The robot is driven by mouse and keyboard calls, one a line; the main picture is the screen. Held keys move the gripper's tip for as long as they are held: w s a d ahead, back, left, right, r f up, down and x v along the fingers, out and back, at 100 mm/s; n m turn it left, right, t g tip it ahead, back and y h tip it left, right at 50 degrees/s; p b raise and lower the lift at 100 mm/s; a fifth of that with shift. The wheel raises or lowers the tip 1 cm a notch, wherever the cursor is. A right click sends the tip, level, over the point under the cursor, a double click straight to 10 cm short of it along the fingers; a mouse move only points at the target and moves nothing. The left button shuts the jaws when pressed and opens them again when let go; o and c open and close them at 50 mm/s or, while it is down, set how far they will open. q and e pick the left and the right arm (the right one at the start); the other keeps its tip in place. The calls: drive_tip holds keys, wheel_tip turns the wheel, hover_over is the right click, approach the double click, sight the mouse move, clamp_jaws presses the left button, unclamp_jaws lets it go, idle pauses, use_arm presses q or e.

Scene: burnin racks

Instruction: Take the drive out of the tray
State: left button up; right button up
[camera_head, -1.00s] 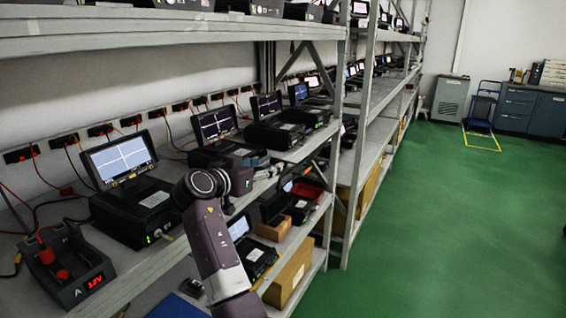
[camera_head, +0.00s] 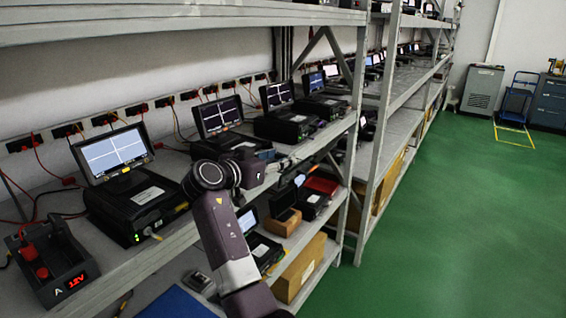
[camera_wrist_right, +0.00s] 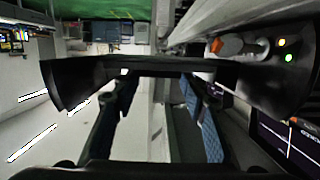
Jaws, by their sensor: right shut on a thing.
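My right gripper (camera_head: 287,165) is in front of the shelf edge in the head view, small and partly hidden by my own wrist. In the right wrist view its blue-padded fingers (camera_wrist_right: 160,105) stand below a wide black part. The gripper is shut on a dark thing (camera_head: 322,152) that shows just beyond the fingers in the head view. I cannot tell whether this is the drive, the tray or both. My left gripper is not in view.
Black test units with lit screens (camera_head: 115,152) line the shelf, with cables behind them. A dark charger-like box (camera_head: 55,265) with a red display stands at near left. A lower shelf holds units and cardboard boxes (camera_head: 300,270). Green floor (camera_head: 450,230) to the right is clear.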

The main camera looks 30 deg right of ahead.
drive_tip(key=shift+r, duration=0.35)
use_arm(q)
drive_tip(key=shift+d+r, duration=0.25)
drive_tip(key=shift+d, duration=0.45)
use_arm(e)
wheel_tip(320, 180, up, 23)
drive_tip(key=shift+f, duration=0.15)
